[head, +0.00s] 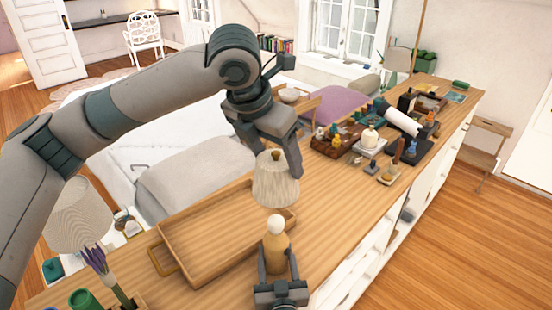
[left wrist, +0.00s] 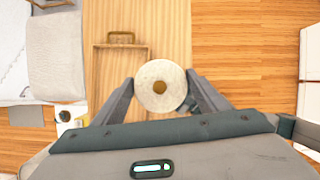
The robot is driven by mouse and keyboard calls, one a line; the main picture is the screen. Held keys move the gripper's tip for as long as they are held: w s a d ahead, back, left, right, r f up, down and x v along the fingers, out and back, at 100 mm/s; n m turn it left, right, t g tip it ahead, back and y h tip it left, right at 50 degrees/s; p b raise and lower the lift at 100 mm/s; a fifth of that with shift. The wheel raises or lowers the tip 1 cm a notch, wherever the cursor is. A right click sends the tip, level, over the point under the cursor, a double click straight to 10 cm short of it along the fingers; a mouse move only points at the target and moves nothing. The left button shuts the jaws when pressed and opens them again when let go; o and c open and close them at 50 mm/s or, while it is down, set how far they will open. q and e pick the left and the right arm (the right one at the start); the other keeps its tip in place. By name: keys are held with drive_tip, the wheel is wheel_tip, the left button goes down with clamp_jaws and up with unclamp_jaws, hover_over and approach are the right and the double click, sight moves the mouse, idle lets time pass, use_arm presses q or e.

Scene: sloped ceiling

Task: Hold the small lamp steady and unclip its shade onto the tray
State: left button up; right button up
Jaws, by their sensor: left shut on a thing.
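The small lamp (head: 275,251) stands upright on the wooden counter, with a wooden body and a bare white bulb on top. Its pale, pleated shade (head: 277,185) is above the bulb, and a small gap shows between them. My left gripper (head: 277,166) is shut on the shade from above. In the left wrist view the round top of the shade (left wrist: 160,72) lies between the two fingers. My right gripper (head: 278,266) has its fingers on both sides of the lamp body, seemingly shut on it. The wooden tray (head: 205,236) lies left of the lamp, empty where visible.
A larger lamp with a pleated shade (head: 80,215) stands at the left. Purple flowers (head: 96,262) and a green jar (head: 82,300) are at the near left. Several small items, with a white candle (head: 370,138), crowd the counter further back. Bare counter lies right of the shade.

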drive_tip(key=o, duration=1.4)
drive_tip(key=shift+s, duration=0.15)
drive_tip(key=s, duration=0.4)
drive_tip(key=s+d, duration=0.1)
drive_tip(key=s, duration=0.6)
drive_tip(key=shift+s+d, duration=0.15)
drive_tip(key=shift+s, duration=0.2)
use_arm(q)
drive_tip(key=shift+f, duration=0.1)
use_arm(e)
drive_tip(key=shift+s+f, duration=0.1)
